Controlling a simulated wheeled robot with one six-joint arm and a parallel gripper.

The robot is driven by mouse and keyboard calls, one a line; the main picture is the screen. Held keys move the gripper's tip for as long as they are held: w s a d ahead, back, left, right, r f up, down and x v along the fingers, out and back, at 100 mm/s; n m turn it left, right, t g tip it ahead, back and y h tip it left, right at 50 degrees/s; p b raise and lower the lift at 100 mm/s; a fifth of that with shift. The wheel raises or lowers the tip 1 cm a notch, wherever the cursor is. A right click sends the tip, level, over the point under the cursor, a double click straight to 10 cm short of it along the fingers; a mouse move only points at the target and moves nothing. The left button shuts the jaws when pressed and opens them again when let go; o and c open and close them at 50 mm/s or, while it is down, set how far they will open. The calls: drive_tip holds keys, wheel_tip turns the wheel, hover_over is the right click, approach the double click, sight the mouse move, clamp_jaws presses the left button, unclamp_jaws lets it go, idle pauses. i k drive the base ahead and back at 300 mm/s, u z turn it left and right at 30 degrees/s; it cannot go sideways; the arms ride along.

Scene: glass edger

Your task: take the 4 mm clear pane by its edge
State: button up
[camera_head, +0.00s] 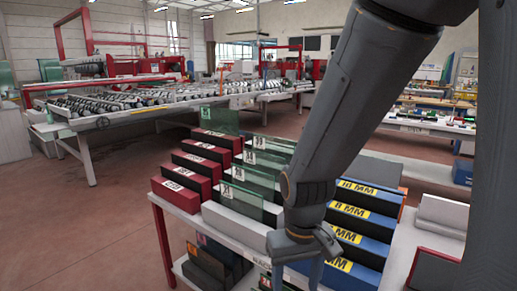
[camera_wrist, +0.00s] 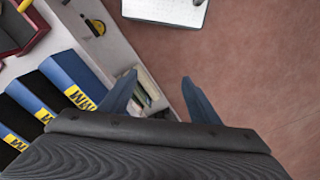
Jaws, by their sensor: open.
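Several upright greenish clear panes stand in the middle row of the rack; a front one (camera_head: 240,201) and one behind it (camera_head: 262,182) show small white labels. Another pane (camera_head: 219,120) stands upright at the back of the red row. The labels are too small to tell which pane is 4 mm. My gripper (camera_head: 296,274) points down at the front of the rack, right of the panes, partly cut off by the frame. In the wrist view my gripper (camera_wrist: 160,95) has its fingers wide apart with nothing between them. No pane is clear in the wrist view.
Red blocks (camera_head: 187,179) line the rack's left side. Blue blocks with yellow MM labels (camera_head: 366,196) stand on the right, close to my arm; they also show in the wrist view (camera_wrist: 72,78). A roller machine (camera_head: 160,103) stands behind. Floor at left is open.

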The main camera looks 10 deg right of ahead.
sight(262, 163)
drive_tip(key=u, duration=1.65)
drive_tip(key=i, duration=1.45)
drive_tip(key=z, duration=1.75)
